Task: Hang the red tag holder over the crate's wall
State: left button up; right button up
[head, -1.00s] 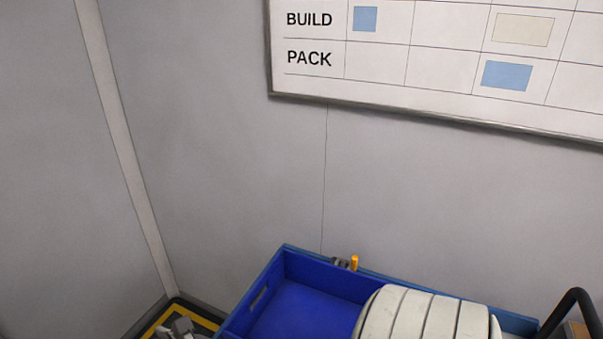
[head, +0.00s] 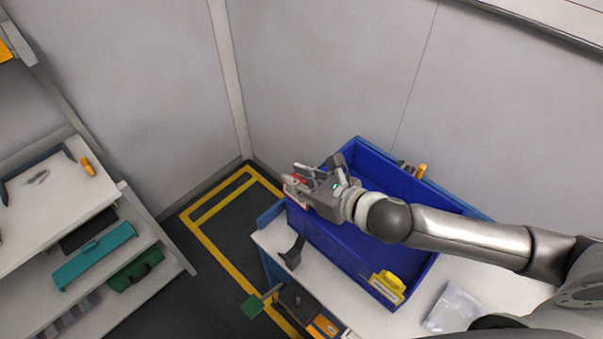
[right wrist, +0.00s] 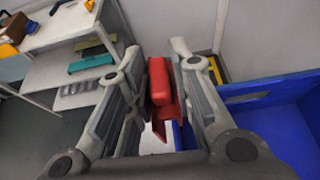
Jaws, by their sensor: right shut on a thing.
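The red tag holder (head: 301,178) is mostly hidden by my right gripper (head: 300,184) in the head view. In the right wrist view the red tag holder (right wrist: 161,84) sits between the two fingers of my right gripper (right wrist: 160,95), which is shut on it. The blue crate (head: 352,250) stands on the white table. My right gripper is at the crate's left end wall, which shows just right of the holder in the wrist view (right wrist: 265,88). I cannot tell whether the holder touches that wall. My left gripper is not in view.
A yellow tag holder (head: 389,284) hangs on the crate's front wall. A black bracket (head: 293,253) and a clear bag (head: 455,307) lie on the table (head: 345,290). A shelf rack (head: 60,218) stands at the left. Floor with yellow lines lies between.

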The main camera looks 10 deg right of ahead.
dwell(0.4)
jog(key=shift+s+d+r+p, duration=0.1)
jog(key=shift+s+p, duration=0.05)
jog(key=shift+p, duration=0.2)
jog(key=b, duration=0.4)
send_over(301, 211)
jog(key=shift+f, duration=3)
jog(key=shift+p, duration=0.9)
jog(key=shift+d, duration=0.1)
jog(key=shift+f+b, duration=0.9)
jog(key=shift+f, duration=0.9)
jog(key=o, duration=0.9)
jog(key=shift+o, duration=0.2)
